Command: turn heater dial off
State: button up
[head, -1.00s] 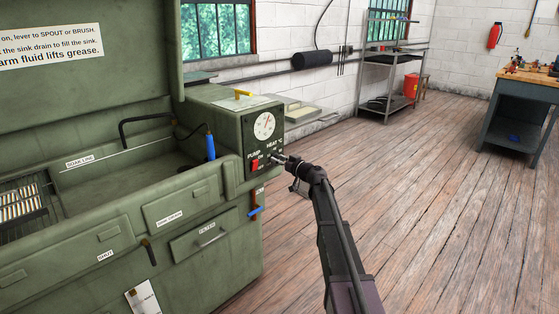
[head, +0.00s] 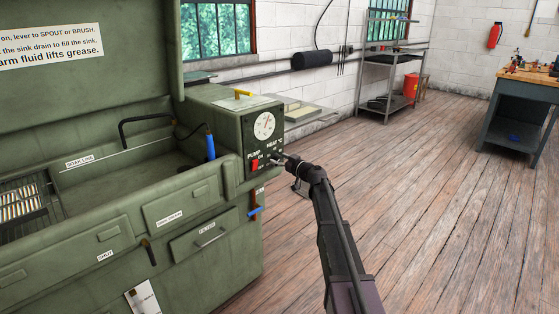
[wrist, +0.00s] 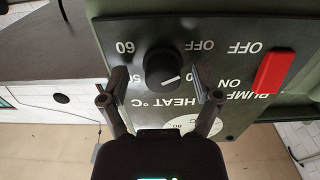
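The black heater dial (wrist: 163,70) sits on the dark control panel (wrist: 160,28), which appears upside down in the wrist view. A white pointer line on it slants toward the lower right, away from the OFF mark at its upper right. My gripper (wrist: 163,80) is open, with one fingertip on each side of the dial. Gaps show between the fingertips and the dial; the fingers partly cover nearby numbers. In the head view my gripper (head: 284,161) reaches the panel front and hides the dial.
A red pump switch (wrist: 272,72) is beside the dial, close to the right finger. A round gauge (head: 264,126) is above the dial on the green washer cabinet (head: 215,105). A blue-handled lever (head: 254,211) sticks out below.

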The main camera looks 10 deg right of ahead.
jog(key=shift+s, duration=0.15)
jog(key=v, duration=1.1)
jog(key=shift+s+d, duration=0.25)
jog(key=shift+a, duration=0.1)
dwell(0.3)
jog(key=s+a+f+m+g+h, duration=0.1)
jog(key=s+a+f+g, duration=0.45)
jog(key=s, duration=0.35)
jog(key=s+a+f+g+h, duration=0.2)
jog(key=s+a+f+g, duration=0.2)
jog(key=s+a+f, duration=0.4)
jog(key=s+d+f+m+g+h, duration=0.2)
jog(key=s+d+f+m+h, duration=0.15)
jog(key=s, duration=0.55)
jog(key=s+d+f+m+g+h, duration=0.2)
jog(key=s+d+m+g+h, duration=0.15)
jog(key=s, duration=0.55)
notch_tip(320, 180, up, 32)
jog(key=p, duration=3.1)
jog(key=shift+s+a+f+n+h, duration=0.2)
jog(key=shift+s+n+h, duration=0.1)
jog(key=shift+s, duration=0.05)
